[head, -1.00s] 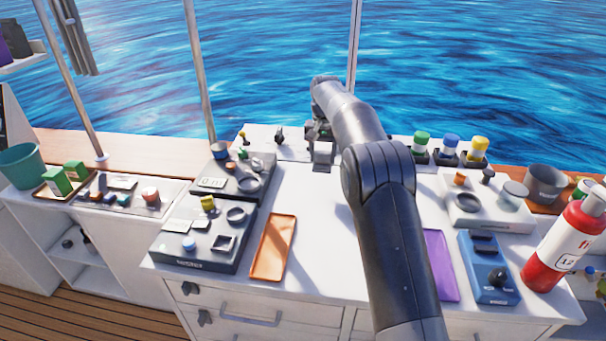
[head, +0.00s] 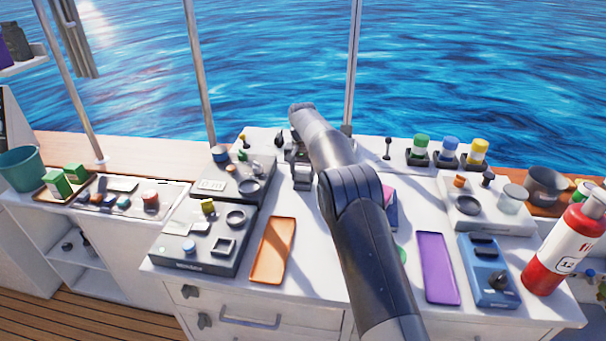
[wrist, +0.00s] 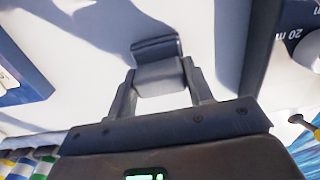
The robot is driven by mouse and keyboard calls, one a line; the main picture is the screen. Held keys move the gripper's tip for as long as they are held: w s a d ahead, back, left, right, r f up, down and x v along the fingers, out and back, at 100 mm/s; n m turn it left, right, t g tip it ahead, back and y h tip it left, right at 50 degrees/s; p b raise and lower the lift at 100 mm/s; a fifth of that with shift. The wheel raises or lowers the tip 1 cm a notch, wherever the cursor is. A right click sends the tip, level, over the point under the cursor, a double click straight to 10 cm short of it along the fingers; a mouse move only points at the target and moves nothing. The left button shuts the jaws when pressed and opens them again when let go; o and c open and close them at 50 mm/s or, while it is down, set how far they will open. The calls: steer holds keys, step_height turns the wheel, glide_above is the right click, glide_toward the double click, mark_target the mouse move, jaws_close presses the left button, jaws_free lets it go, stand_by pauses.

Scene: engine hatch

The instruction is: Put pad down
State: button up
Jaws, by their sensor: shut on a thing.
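My gripper (head: 301,154) is over the back middle of the white worktop (head: 335,275), right of the dark panel with a ring. It is shut on a grey block, which I take to be the pad (head: 303,178). In the wrist view the pad (wrist: 160,78) sits between the two fingers of my gripper (wrist: 160,70), with a darker grey part at its far end. The white surface lies beyond it. I cannot tell whether the pad touches the worktop.
An orange tray (head: 273,250) and a purple tray (head: 439,268) lie on the worktop. Dark panels (head: 205,242) stand left. A blue box (head: 487,270) and a red extinguisher (head: 563,245) stand right. My arm partly hides a pink-and-blue thing (head: 390,207).

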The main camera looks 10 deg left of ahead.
mark_target(303, 171)
steer(key=shift+f, duration=0.2)
steer(key=o, duration=1)
step_height(303, 171, up, 11)
steer(key=shift+w+f, duration=0.1)
steer(key=shift+r, duration=0.8)
steer(key=shift+r, duration=0.1)
